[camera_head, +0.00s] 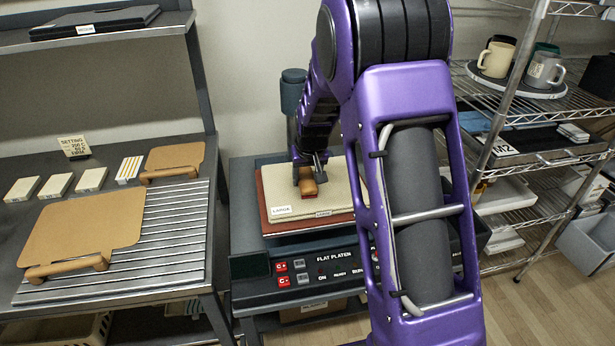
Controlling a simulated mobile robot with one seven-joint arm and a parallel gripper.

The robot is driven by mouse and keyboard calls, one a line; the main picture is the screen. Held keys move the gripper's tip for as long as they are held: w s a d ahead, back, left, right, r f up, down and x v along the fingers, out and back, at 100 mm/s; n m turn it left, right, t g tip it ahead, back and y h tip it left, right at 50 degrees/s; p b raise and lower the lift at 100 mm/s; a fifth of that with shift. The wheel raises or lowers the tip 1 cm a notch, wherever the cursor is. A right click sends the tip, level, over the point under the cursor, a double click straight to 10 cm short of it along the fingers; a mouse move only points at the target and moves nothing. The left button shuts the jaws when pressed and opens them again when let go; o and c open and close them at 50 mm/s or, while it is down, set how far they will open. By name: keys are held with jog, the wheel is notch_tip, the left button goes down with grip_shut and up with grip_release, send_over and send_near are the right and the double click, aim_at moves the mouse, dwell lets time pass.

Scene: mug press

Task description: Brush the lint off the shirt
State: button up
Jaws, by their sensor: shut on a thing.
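The cream shirt (277,190) lies flat on a reddish-brown pad (285,227) on the flat platen press. A white label sits at its front left corner, and another tag shows along its front edge. My gripper (308,178) points down over the middle of the shirt. It is shut on a small brush (307,189) with a tan body and a red part. The brush is at or just above the cloth; I cannot tell if it touches. Lint is too small to make out. My purple forearm hides the right part of the shirt and press.
The press's control panel (325,275) with red buttons faces the front. On the left bench, tan boards (90,228) with handles rest on a ribbed metal rack (180,262), beside several small pale blocks (56,186). A wire shelf (540,160) with mugs (496,58) stands right.

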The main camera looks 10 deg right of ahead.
notch_tip(320, 180, up, 3)
jog(key=shift+a+r+p, duration=0.1)
jog(key=shift+a+p, duration=0.05)
jog(key=shift+p, duration=0.7)
jog(key=shift+r+p, duration=1.6)
jog(key=shift+r, duration=0.9)
